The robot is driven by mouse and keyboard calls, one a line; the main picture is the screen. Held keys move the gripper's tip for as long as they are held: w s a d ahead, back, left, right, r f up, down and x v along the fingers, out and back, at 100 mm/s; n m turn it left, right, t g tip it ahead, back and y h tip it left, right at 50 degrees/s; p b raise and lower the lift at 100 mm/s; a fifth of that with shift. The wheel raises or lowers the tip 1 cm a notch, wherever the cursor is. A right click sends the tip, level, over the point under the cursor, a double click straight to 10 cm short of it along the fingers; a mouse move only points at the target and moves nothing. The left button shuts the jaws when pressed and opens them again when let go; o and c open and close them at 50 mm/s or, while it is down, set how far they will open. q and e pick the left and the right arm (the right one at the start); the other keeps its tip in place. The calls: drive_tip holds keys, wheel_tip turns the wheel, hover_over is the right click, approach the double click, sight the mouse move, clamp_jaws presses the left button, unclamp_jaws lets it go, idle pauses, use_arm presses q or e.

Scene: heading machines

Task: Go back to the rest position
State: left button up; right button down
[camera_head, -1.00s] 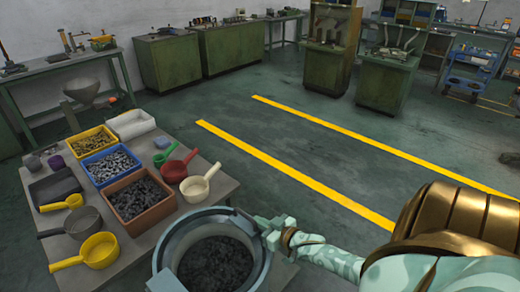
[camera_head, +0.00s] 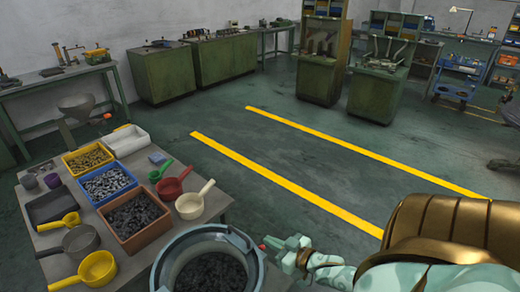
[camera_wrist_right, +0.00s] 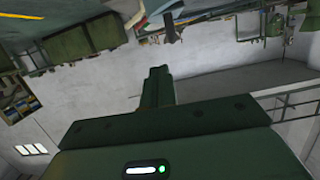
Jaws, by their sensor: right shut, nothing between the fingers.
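My right gripper (camera_head: 274,243) is at the lower middle of the head view, just right of the rim of a blue-grey round hopper (camera_head: 252,262) filled with dark parts. It is shut and empty, on a mottled pale-green arm coming in from the lower right. Its closed fingers also show, dark green, in the right wrist view (camera_wrist_right: 158,85), which looks upside down across the room. A small red spot shows by the fingertips; I cannot tell what it is. My left gripper is not in view.
A table (camera_head: 215,206) at the left holds yellow (camera_head: 84,174), blue (camera_head: 124,190) and brown (camera_head: 155,228) bins of small parts, a white bin (camera_head: 127,147) and several scoops. Green machines (camera_head: 321,80) and cabinets stand behind. The floor between yellow lines (camera_head: 270,171) is clear.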

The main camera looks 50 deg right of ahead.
drive_tip(key=s+f+n+g+h+b, duration=0.15)
drive_tip(key=s+f+g, duration=0.35)
drive_tip(key=s+f, duration=0.65)
drive_tip(key=s+f+n+g+h+b, duration=0.15)
drive_tip(key=s+f+g, duration=0.25)
drive_tip(key=s+f, duration=0.75)
drive_tip(key=s+a+f+g+y+b, duration=0.1)
drive_tip(key=s+a+f+g+b, duration=0.1)
drive_tip(key=s+a+f, duration=0.3)
drive_tip(key=s+a+f+g+y+b, duration=0.1)
drive_tip(key=s+a+f+g+b, duration=0.2)
drive_tip(key=a+f, duration=0.8)
drive_tip(key=shift+s+a+f+n+b, duration=0.35)
drive_tip(key=shift+s+f+b, duration=0.6)
drive_tip(key=shift+b, duration=0.25)
drive_tip(key=shift+s+d+r, duration=0.1)
